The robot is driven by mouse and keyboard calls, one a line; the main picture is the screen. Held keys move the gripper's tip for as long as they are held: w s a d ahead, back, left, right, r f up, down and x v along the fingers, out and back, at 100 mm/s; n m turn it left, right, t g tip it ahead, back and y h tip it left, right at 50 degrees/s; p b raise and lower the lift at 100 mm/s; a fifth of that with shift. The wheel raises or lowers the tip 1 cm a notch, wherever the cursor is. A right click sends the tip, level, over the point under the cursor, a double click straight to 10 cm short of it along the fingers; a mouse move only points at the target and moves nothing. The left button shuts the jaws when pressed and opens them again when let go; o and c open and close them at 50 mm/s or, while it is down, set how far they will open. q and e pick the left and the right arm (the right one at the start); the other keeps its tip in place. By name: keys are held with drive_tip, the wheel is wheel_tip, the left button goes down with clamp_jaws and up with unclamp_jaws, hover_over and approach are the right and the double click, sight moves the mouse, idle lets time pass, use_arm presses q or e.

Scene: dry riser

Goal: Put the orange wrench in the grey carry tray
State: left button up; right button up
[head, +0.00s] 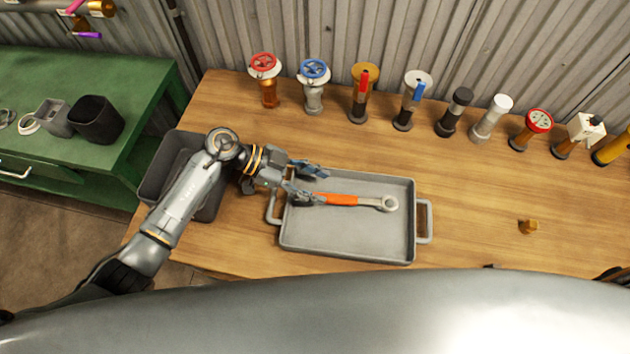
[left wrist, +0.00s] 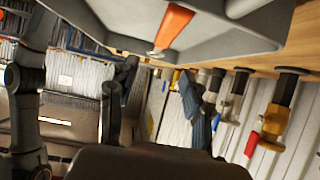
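The orange wrench (head: 340,199) lies in the grey carry tray (head: 345,250), its silver ring end toward the tray's right side. In the left wrist view its orange handle (left wrist: 172,25) shows against the tray's grey surface (left wrist: 215,45). My left gripper (head: 311,184) is over the tray's left part, at the handle's left end. Its fingers are spread apart, one above and one beside the handle end, and it holds nothing. Whether the lower finger touches the wrench I cannot tell. My right gripper is not in view.
A dark grey bin (head: 158,185) stands at the table's left end, partly behind my left arm. Several valves and fittings, including a red-wheeled one (head: 265,80), line the table's back. A small brass piece (head: 528,226) lies at right. A green bench (head: 90,160) is at far left.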

use_arm(q)
drive_tip(key=shift+w+a, duration=0.1)
drive_tip(key=shift+a, duration=0.15)
drive_tip(key=v, duration=1.1)
drive_tip(key=shift+a+r, duration=0.15)
drive_tip(key=shift+a, duration=0.1)
